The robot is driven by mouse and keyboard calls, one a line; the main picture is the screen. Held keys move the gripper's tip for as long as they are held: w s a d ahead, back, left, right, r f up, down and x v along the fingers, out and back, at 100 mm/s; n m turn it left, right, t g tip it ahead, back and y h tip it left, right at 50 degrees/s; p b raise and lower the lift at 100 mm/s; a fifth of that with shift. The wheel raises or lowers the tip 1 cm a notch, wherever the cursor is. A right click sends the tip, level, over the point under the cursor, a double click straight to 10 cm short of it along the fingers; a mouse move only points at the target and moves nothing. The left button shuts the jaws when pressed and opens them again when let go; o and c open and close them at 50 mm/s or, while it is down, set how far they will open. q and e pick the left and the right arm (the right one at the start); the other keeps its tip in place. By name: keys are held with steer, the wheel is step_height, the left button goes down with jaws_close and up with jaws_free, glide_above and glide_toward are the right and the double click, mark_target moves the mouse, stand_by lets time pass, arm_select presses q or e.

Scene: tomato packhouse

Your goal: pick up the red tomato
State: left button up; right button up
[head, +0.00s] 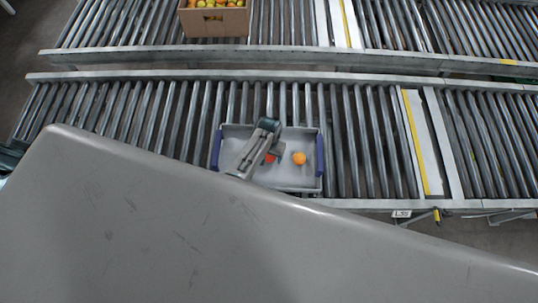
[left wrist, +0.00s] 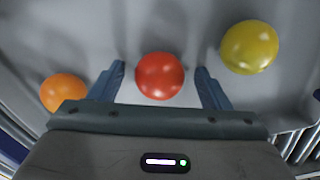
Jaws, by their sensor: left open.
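The red tomato (left wrist: 159,76) lies in a grey tray (head: 255,181) with blue ends. In the left wrist view it sits between the two fingers of my left gripper (left wrist: 160,72), with a gap on each side. In the head view only a small part of the red tomato (head: 270,158) shows beside my left gripper (head: 275,151), which hides the rest. My left gripper is open and holds nothing. My right gripper is not in view.
An orange tomato (left wrist: 64,93) and a yellow tomato (left wrist: 249,47) lie in the same tray, on either side. The tray stands on a roller conveyor (head: 365,140). A cardboard box (head: 214,24) of tomatoes stands on the conveyor behind.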

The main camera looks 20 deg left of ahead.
arm_select(q)
steer(key=c, duration=0.8)
steer(key=shift+r, duration=0.15)
